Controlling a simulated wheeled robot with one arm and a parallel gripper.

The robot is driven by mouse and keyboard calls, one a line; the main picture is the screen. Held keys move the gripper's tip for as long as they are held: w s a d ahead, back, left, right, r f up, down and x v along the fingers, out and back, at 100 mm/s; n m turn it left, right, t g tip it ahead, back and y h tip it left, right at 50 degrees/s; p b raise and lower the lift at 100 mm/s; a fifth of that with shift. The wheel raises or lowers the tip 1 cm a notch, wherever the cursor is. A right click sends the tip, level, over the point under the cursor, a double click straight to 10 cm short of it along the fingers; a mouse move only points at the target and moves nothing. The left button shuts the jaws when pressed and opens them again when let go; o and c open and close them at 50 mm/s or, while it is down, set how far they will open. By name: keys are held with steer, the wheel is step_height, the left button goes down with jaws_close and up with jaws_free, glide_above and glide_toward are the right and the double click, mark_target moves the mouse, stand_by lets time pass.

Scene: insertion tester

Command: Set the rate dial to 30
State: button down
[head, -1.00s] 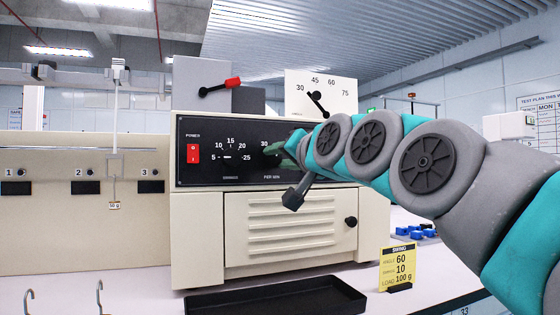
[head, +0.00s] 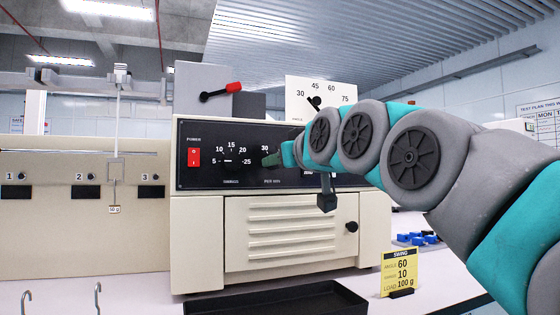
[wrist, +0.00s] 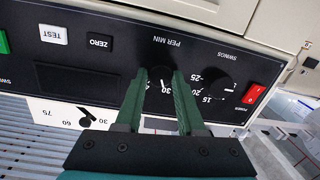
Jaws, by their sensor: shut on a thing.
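The rate dial (wrist: 160,78), labelled PER MIN, is a dark knob on the tester's black front panel. In the wrist view, which shows the panel upside down, it sits between my two green fingertips. My gripper (wrist: 160,88) is shut on it; in the head view my gripper (head: 270,159) is at the panel, right of the swings dial. A white mark and some numerals show between the fingers, but the exact setting is hard to read. In the head view the 30 (head: 265,148) shows beside my fingertips; my arm hides most of the dial.
The swings dial (head: 228,160) and red power switch (head: 193,157) are left of my gripper. ZERO (wrist: 100,41) and TEST (wrist: 53,34) buttons lie on the panel's other side. A yellow card (head: 400,271) and a black tray (head: 275,301) are in front.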

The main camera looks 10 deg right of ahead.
steer(key=shift+n, duration=0.4)
steer(key=c, duration=0.5)
jaws_free()
steer(key=shift+s, duration=0.1)
steer(key=v, duration=0.7)
steer(key=shift+s+d, duration=0.1)
steer(key=shift+s, duration=0.2)
steer(key=shift+s, duration=0.1)
